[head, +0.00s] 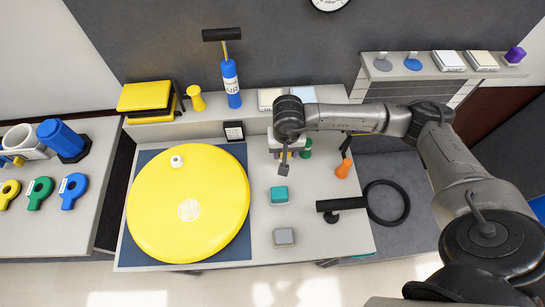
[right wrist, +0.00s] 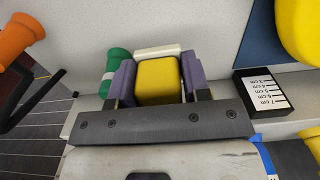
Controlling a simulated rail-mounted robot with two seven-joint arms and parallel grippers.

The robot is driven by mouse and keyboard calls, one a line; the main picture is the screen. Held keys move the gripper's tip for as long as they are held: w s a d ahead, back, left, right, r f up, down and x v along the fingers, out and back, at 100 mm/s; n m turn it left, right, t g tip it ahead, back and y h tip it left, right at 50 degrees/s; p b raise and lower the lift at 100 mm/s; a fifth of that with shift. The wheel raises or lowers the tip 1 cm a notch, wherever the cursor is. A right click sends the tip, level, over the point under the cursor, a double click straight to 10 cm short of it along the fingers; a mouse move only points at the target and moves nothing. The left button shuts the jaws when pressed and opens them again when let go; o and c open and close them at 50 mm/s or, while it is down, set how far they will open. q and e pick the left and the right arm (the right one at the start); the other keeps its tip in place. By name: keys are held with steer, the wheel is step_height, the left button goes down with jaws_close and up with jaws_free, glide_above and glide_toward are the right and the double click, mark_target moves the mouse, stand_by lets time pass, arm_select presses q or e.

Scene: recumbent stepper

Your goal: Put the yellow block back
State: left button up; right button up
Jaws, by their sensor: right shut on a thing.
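The yellow block (right wrist: 158,82) sits between the purple finger pads of my right gripper (right wrist: 160,88) in the right wrist view. The gripper is shut on it. In the head view my right gripper (head: 287,153) is over the back middle of the table (head: 325,225), largely hidden by its own wrist, so only slivers of the block show there. A white piece (right wrist: 158,50) lies just beyond the block in the wrist view; I cannot tell whether they touch. A teal block (head: 279,195) and a grey block (head: 284,237) stand on the table in front. My left gripper is not in view.
A large yellow disc (head: 160,225) covers the table's left side. A green object (head: 306,149) and an orange one (head: 344,168) stand right of the gripper. A small black box (head: 233,131) with a centimetre scale stands left. A black-handled part (head: 340,205) lies at the right edge.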

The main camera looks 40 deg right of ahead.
mark_target(272, 161)
steer(key=w, duration=0.1)
steer(key=w+a+f, duration=0.1)
steer(key=w+f, duration=0.1)
steer(key=shift+w+a+f, duration=0.25)
steer(key=shift+w+a, duration=0.05)
steer(key=shift+a, duration=0.05)
steer(key=shift+f+b, duration=0.55)
steer(key=shift+f, duration=1.4)
steer(key=shift+f, duration=0.1)
steer(key=shift+f, duration=0.2)
steer(key=o, duration=1)
steer(key=shift+r, duration=0.1)
steer(key=shift+c, duration=0.2)
